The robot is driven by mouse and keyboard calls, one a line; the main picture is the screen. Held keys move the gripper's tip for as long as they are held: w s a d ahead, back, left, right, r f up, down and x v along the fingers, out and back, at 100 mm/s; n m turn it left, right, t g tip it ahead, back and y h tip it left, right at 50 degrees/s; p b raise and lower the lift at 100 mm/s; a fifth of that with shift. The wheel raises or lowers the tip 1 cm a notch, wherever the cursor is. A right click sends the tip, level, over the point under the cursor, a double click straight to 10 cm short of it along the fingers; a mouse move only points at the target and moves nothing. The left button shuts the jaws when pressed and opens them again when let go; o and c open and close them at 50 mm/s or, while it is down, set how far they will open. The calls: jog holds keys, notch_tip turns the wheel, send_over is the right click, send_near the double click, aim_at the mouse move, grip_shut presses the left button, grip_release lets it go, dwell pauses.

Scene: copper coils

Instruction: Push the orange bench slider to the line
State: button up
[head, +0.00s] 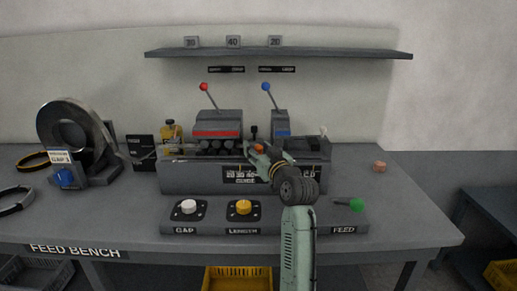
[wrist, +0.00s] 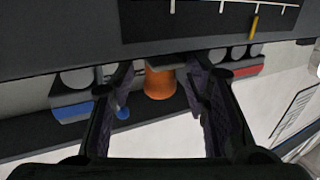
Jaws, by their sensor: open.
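The orange slider (head: 258,147) shows as a small orange knob at the front top edge of the grey bench machine. In the wrist view the orange slider (wrist: 160,83) is a tapered knob between my two fingers. My gripper (head: 262,155) is open at the machine, with one finger on each side of the slider and visible gaps on both sides. It also shows in the wrist view (wrist: 160,90). A yellow line (wrist: 254,22) stands among white ticks on a dark scale plate (wrist: 190,22), to the right of the slider there.
A red-knobbed lever (head: 204,88) and a blue-knobbed lever (head: 267,88) stand behind. A white knob (head: 189,207), a yellow knob (head: 243,207) and a green feed handle (head: 356,205) are on the front panel. A metal coil (head: 75,135) stands left. The bench's right side is mostly clear.

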jog(key=shift+c, duration=0.4)
grip_shut()
dwell(0.4)
